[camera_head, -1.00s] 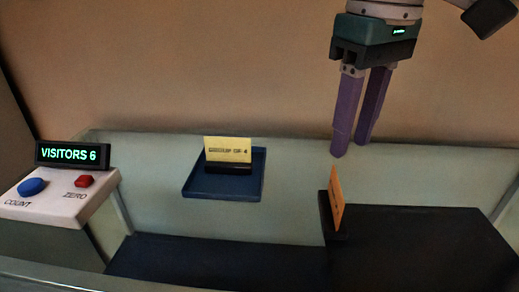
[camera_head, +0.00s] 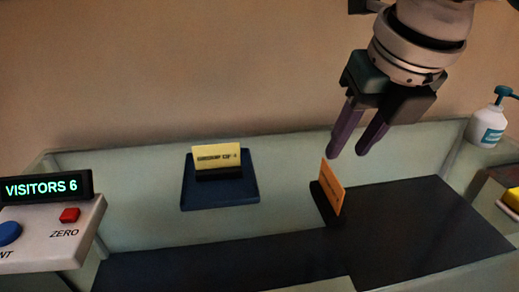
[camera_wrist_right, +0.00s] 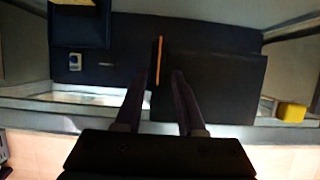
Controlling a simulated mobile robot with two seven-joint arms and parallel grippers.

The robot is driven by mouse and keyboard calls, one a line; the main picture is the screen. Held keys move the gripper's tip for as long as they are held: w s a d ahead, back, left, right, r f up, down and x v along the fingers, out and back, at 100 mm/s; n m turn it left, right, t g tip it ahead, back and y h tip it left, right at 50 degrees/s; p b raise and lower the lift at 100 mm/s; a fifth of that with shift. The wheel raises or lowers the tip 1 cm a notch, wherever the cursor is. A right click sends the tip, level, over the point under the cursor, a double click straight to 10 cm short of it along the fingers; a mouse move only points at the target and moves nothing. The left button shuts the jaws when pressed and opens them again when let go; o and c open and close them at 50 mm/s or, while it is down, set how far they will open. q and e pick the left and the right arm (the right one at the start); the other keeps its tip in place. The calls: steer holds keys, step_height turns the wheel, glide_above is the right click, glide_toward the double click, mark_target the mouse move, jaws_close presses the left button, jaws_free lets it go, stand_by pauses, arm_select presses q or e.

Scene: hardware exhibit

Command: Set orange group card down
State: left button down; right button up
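The orange card (camera_head: 333,187) stands upright in a dark holder on the black surface at the right. It also shows in the right wrist view as a thin orange edge (camera_wrist_right: 158,58). My right gripper (camera_head: 347,155) is open and empty, with its purple fingers pointing down just above and beside the card in the head view. In the right wrist view the card lies in line with the gap between the fingertips (camera_wrist_right: 159,76). Whether they touch it cannot be told, but no grip on it shows. My left gripper is not in view.
A yellow group card (camera_head: 217,156) stands in a blue tray (camera_head: 240,193) at the left. A counter box (camera_head: 40,240) with buttons has a display (camera_head: 45,187) reading "VISITORS 6". A pump bottle (camera_head: 488,127) and a yellow block (camera_head: 512,199) are at the right. Dark surface between is clear.

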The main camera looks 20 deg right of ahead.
mark_target(333, 173)
steer(key=x, duration=0.9)
steer(key=shift+s+a+f, duration=0.1)
jaws_close()
stand_by(1.2)
